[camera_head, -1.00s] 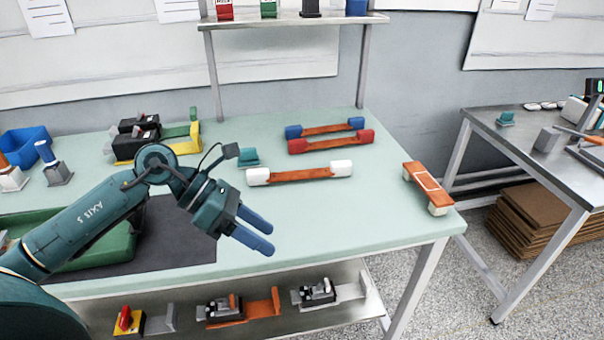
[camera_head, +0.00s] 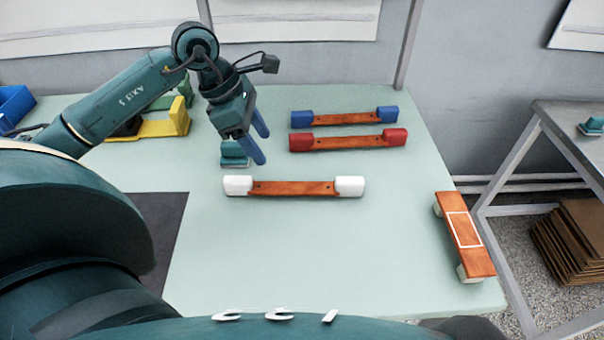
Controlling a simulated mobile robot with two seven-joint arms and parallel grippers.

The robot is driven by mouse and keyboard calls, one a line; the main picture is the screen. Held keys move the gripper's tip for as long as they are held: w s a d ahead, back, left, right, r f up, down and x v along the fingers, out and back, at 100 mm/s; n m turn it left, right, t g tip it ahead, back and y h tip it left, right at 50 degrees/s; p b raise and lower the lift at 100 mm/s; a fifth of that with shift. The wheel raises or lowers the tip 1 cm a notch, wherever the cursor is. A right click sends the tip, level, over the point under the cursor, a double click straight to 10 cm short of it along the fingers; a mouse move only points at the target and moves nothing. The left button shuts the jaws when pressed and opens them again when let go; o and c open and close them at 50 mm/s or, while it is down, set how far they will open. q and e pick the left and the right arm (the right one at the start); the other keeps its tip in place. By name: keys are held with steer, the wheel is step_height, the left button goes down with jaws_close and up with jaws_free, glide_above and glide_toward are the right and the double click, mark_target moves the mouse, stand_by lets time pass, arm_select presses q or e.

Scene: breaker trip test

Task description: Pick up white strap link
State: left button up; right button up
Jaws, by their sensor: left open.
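The white strap link (camera_head: 294,188) lies flat on the pale green table, an orange-brown bar with a white block at each end. My left gripper (camera_head: 260,148) is above the table, up and left of the link's middle, near its left white end. Its two blue fingers are apart and point down to the right, with nothing seen between them. The gripper does not appear to touch the link. My right gripper is not in view.
A blue-ended link (camera_head: 344,119) and a red-ended link (camera_head: 348,142) lie behind the white one. An orange bar with a white outline (camera_head: 464,236) lies at the table's right edge. The table front is clear.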

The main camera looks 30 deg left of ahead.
arm_select(q)
glide_above(288, 186)
steer(key=s+a, duration=0.1)
steer(key=a, duration=0.2)
steer(key=f, duration=0.6)
steer(key=shift+d+p, duration=0.2)
steer(key=shift+p, duration=0.1)
steer(key=shift+s+d+p+x, duration=0.15)
steer(key=shift+p+x, duration=0.15)
steer(key=shift+x, duration=1.05)
steer(key=shift+s+d+p+x, duration=0.1)
steer(key=shift+p+x, duration=0.2)
steer(key=shift+x, duration=1.05)
steer(key=shift+r, duration=0.1)
jaws_close()
